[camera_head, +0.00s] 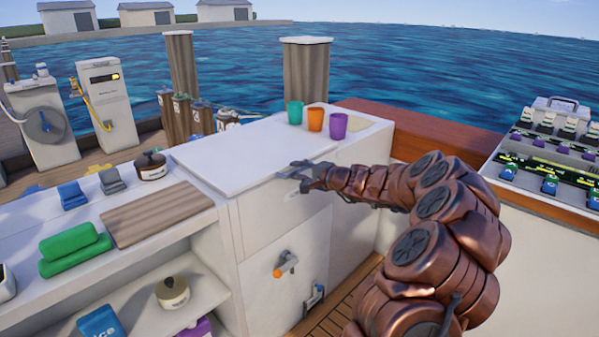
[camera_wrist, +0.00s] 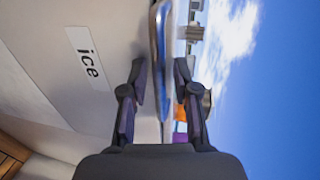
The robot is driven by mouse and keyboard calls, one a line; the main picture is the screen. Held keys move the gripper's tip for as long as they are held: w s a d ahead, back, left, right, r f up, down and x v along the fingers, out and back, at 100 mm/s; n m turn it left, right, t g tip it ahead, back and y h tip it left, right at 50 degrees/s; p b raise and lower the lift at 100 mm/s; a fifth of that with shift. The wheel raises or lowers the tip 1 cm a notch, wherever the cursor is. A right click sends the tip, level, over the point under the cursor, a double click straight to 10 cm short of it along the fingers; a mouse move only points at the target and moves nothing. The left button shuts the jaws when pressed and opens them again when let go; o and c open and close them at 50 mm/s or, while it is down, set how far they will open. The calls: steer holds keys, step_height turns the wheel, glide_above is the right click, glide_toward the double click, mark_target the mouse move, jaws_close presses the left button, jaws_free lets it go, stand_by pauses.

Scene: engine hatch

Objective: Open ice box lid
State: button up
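The ice box (camera_head: 285,220) is a white cabinet with a flat white lid (camera_head: 235,150), which lies level and looks closed. The wrist view shows its front with an "ice" label (camera_wrist: 87,58). My gripper (camera_head: 300,172) is at the lid's front edge, near its right end. In the wrist view my gripper (camera_wrist: 161,80) has its fingers apart, one on the label side below the lid's edge and one above. A bluish-grey lip (camera_wrist: 161,50) of the lid runs between them, with a gap to each finger. Contact is not visible.
Green, orange (camera_head: 315,119) and purple cups stand on the counter right of the lid. A cutting board (camera_head: 160,213) and a dark pot (camera_head: 150,165) are on its left. A tap (camera_head: 285,264) sticks out of the front below my gripper.

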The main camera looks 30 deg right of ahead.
jaws_close()
stand_by(0.3)
steer(key=shift+r, duration=0.1)
